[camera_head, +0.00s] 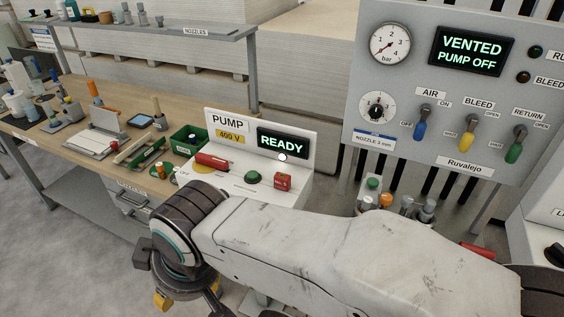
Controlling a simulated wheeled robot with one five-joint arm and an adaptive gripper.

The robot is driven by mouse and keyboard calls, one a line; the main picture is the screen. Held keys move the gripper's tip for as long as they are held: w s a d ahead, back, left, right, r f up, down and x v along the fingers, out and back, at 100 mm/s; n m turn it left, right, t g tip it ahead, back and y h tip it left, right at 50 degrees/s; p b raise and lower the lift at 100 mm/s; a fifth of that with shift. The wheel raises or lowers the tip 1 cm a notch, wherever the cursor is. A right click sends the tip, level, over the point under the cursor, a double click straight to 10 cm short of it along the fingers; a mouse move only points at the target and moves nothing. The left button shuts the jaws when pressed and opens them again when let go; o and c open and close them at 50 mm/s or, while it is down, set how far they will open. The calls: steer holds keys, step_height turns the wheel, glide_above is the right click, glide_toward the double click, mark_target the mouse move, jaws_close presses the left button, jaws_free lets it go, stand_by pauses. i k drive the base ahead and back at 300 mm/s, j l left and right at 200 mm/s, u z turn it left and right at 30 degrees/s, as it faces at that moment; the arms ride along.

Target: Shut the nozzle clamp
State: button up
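I cannot single out the nozzle clamp for certain in this view. A red piece (478,252), mostly hidden behind my arm, shows below the right end of the grey panel; I cannot tell what it belongs to. My white arm crosses the lower middle and right. Its end hangs at the bottom left, where dark parts of my gripper (188,293) show near a small yellow piece (162,300). The fingertips are not clear, so I cannot tell whether the gripper is open or shut.
A grey panel (455,110) carries a gauge, a "VENTED PUMP OFF" display and blue, yellow and green switches. A white pump box (226,183) reads "READY". Nozzle-like parts with coloured tops (386,202) stand below the panel. A cluttered wooden bench (70,150) fills the left.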

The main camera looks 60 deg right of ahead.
mark_target(384, 200)
steer(key=k+z, duration=0.15)
steer(key=z, duration=2.6)
